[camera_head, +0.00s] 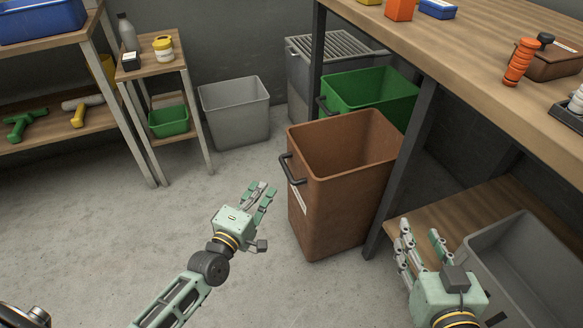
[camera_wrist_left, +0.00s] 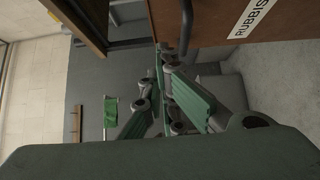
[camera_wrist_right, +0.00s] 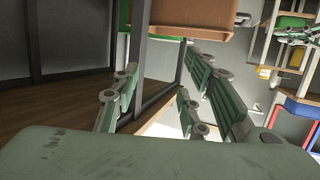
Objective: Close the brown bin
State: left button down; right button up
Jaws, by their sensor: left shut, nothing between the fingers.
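The brown bin (camera_head: 345,205) is open-topped and stands out past the workbench's front legs, upright and empty as far as I can see. Its dark handle (camera_head: 290,171) is on its left side, above a white label. In the left wrist view the bin (camera_wrist_left: 218,12) shows the label "RUBBIS…", with the handle (camera_wrist_left: 186,25) just beyond my fingers. My left gripper (camera_head: 264,192) is shut and empty, left of the bin and apart from the handle. My right gripper (camera_head: 420,228) is open and empty, right of the bin near the lower shelf.
A green bin (camera_head: 370,90) stands behind the brown bin, with a grey bin (camera_head: 235,112) to the left. A workbench leg (camera_head: 400,175) stands close to the brown bin's right side. A grey tub (camera_head: 525,260) sits on the lower shelf. Floor at left is clear.

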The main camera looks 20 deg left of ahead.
pick_arm(q)
jog(key=b, duration=0.2)
send_near(287, 167)
jog(key=w+r, duration=0.4)
jog(key=shift+w+d+b, duration=0.3)
jog(key=shift+w+d, duration=0.8)
jog(key=shift+d, duration=0.3)
pick_arm(e)
notch_tip(287, 167, up, 13)
jog(key=a+t+y, duration=0.1)
jog(key=t+y, duration=0.1)
jog(key=t, duration=0.5)
jog(key=shift+a+y, duration=0.3)
jog(key=shift+a, duration=0.1)
pick_arm(q)
jog(key=shift+d, duration=0.1)
pick_arm(e)
jog(key=shift+f, duration=0.2)
